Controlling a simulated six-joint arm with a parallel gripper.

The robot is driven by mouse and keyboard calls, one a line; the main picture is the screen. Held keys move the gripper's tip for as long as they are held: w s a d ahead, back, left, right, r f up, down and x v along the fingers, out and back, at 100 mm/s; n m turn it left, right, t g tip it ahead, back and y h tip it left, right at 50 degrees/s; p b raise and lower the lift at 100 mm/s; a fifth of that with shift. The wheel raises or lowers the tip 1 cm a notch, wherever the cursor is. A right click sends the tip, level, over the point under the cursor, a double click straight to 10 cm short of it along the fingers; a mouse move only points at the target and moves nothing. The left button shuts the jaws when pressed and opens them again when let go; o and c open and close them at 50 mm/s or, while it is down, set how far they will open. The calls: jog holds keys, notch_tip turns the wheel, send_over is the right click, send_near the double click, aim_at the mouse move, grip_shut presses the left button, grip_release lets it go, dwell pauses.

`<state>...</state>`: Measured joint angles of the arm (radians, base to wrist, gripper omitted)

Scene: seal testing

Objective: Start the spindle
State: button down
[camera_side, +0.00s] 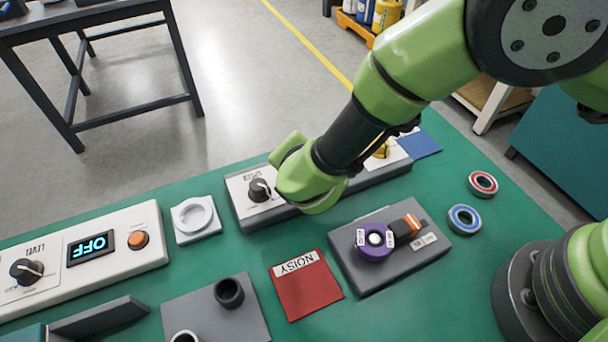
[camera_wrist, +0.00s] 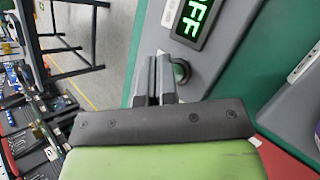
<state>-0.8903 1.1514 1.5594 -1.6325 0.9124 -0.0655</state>
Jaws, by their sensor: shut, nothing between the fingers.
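A grey control panel (camera_side: 250,218) stands at the back of the green table, with a black knob (camera_side: 259,189) on its left part. My arm hides the fingertips, display and button in the side view. A purple ring (camera_side: 372,252) with a white centre sits on a grey block (camera_side: 430,251), beside an orange and black piece (camera_side: 407,227).
A red NOISY mat (camera_side: 307,290) and a blue mat (camera_side: 418,146) lie on the table. Red and blue bearings (camera_side: 464,218) lie at right. A white panel (camera_side: 100,285) with a blue OFF display and orange button stands at left. A white ring holder (camera_side: 195,217) stands between the panels.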

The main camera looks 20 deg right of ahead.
jog(key=shift+f, duration=0.5)
dwell(0.6)
jog(key=shift+r, duration=0.8)
jog(key=shift+r, duration=2.55)
